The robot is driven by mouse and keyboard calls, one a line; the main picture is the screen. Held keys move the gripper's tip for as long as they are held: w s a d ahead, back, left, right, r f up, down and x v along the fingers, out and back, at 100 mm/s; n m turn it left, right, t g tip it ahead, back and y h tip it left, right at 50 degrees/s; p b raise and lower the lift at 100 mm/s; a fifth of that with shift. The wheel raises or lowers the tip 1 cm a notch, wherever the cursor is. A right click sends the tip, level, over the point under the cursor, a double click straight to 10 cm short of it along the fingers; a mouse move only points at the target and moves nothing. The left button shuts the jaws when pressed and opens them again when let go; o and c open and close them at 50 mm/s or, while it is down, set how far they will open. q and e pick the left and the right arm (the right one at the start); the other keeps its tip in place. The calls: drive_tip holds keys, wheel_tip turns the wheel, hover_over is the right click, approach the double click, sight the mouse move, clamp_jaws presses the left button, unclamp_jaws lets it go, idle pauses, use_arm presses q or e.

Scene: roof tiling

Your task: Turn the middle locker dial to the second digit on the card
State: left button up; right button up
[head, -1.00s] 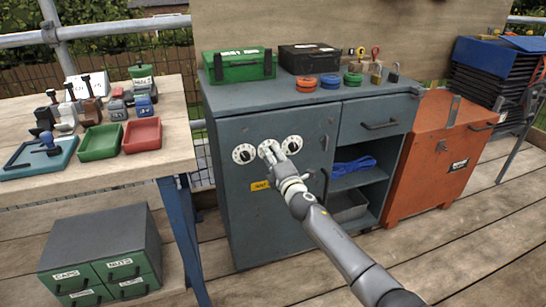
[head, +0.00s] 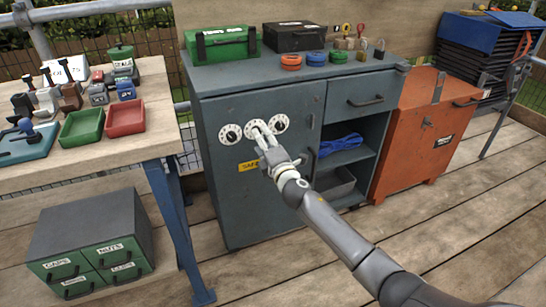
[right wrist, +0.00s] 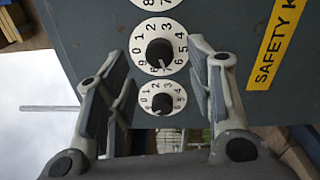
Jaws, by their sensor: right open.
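Three white round dials with dark knobs sit in a row on the grey locker door: the left dial (head: 230,134), the middle dial (head: 256,128) and the right dial (head: 279,124). In the right wrist view the row runs vertically, and the middle dial (right wrist: 158,32) lies between and just beyond my fingertips. The left dial (right wrist: 148,101) shows below it. My right gripper (head: 262,141) is open in front of the middle dial; its two fingers (right wrist: 158,50) hold nothing. I cannot tell contact. A white card (head: 72,70) stands on the bench, partly hidden; its digits are hard to read. My left gripper is out of view.
A yellow label (head: 248,166) is below the dials. The locker top carries a green case (head: 221,45), a black case (head: 294,37), coloured discs and padlocks. A wooden bench (head: 130,150) with trays is at left, an orange chest (head: 416,140) at right.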

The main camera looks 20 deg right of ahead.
drive_tip(key=s, duration=0.9)
drive_tip(key=shift+d+f, duration=0.2)
